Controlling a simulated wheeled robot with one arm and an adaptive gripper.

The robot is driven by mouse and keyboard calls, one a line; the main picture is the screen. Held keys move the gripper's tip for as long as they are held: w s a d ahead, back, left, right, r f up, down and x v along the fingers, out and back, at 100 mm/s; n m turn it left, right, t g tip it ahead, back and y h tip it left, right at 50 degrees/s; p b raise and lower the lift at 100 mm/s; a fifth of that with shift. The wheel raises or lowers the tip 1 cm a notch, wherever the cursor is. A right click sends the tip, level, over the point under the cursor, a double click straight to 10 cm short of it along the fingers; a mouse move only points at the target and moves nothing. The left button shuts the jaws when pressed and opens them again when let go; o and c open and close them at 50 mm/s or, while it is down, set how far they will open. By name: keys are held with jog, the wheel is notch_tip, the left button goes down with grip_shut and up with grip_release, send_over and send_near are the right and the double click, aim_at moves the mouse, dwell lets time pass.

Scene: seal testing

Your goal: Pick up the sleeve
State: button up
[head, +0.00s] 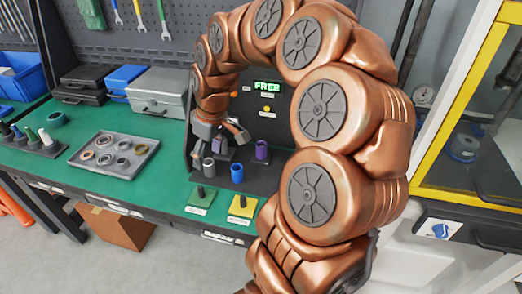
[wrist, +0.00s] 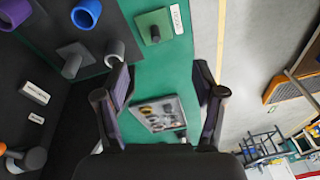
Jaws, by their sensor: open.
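Three upright sleeves stand on the dark test fixture: a grey one (head: 208,168), a blue one (head: 237,173) and a purple one (head: 262,151). The wrist view shows the grey sleeve (wrist: 114,53) just beyond the left fingertip, with the blue sleeve (wrist: 86,13) and the purple sleeve (wrist: 14,12) farther left. My gripper (head: 221,144) is open, above and close behind the grey sleeve. In the wrist view my gripper (wrist: 161,76) has nothing between its fingers. Whether a finger touches the grey sleeve cannot be told.
A green pad with a peg (head: 200,197) and a yellow pad with a peg (head: 242,206) lie at the bench front. A tray of rings (head: 147,146) is to the left. A lit FREE sign (head: 267,87) is on the fixture's back panel. Green bench surface lies between tray and fixture.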

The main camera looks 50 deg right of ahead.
jog(key=w+d+f+t, duration=0.1)
jog(key=w+d+f, duration=0.1)
jog(key=d, duration=0.5)
jog(key=w+d+f, duration=0.1)
jog(key=d, duration=0.6)
jog(key=m+h, duration=0.1)
jog(key=m, duration=0.1)
send_near(261, 146)
jog(key=x, duration=0.2)
jog(key=shift+p+x, duration=1.7)
jog(key=shift+x, duration=2)
jog(key=shift+s+a, duration=0.1)
grip_shut()
jog(key=shift+r, duration=0.1)
